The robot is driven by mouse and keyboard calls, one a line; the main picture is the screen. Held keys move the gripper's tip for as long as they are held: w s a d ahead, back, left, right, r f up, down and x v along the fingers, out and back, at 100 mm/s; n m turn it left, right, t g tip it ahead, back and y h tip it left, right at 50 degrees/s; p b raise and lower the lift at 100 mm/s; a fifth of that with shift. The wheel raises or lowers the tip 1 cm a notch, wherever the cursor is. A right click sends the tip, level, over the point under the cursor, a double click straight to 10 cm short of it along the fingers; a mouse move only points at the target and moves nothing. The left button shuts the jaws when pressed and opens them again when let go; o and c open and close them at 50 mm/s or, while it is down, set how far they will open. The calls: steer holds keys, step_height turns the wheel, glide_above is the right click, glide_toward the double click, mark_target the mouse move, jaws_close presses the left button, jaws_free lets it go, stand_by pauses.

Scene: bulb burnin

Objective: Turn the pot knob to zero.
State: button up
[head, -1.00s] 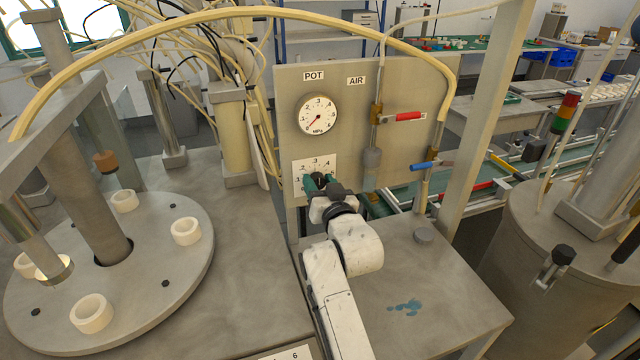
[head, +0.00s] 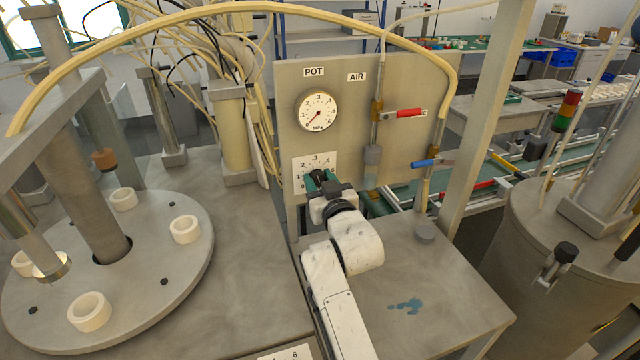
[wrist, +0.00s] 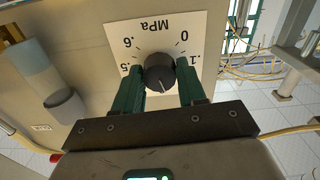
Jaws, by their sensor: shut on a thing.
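The pot knob (wrist: 160,72) is a round black knob on a white scale plate marked 0 to .6 MPa (wrist: 140,28), which appears upside down in the wrist view. My gripper (wrist: 158,82) has a dark green finger on each side of the knob and is shut on it. The knob's exact setting is hard to read. In the head view my gripper (head: 322,182) covers the knob and part of the scale plate (head: 318,160). The round gauge (head: 317,112) above, under the POT label (head: 314,71), has its red needle at the lower left, near zero.
A valve with a red handle (head: 408,114) and one with a blue handle (head: 426,163) sit right of the knob on the grey panel (head: 360,90). A round table (head: 150,275) with white rings stands left. A grey tank (head: 545,270) stands right.

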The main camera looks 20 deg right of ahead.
steer(key=n, duration=0.5)
steer(key=shift+r+n, duration=0.1)
steer(key=shift+n, duration=0.2)
steer(key=n, duration=0.6)
steer(key=shift+a+p, duration=0.15)
steer(key=shift+p, duration=0.2)
steer(key=n+p, duration=0.1)
steer(key=n, duration=0.5)
steer(key=shift+n+p, duration=0.3)
steer(key=shift+p, duration=0.05)
steer(key=n, duration=0.3)
steer(key=n+p, duration=0.1)
steer(key=n, duration=0.1)
steer(key=shift+a+f+n, duration=0.1)
steer(key=shift+f+n, duration=0.2)
steer(key=o, duration=1)
steer(key=shift+o, duration=0.2)
steer(key=s+p, duration=0.3)
steer(key=s, duration=0.8)
steer(key=shift+p, duration=0.3)
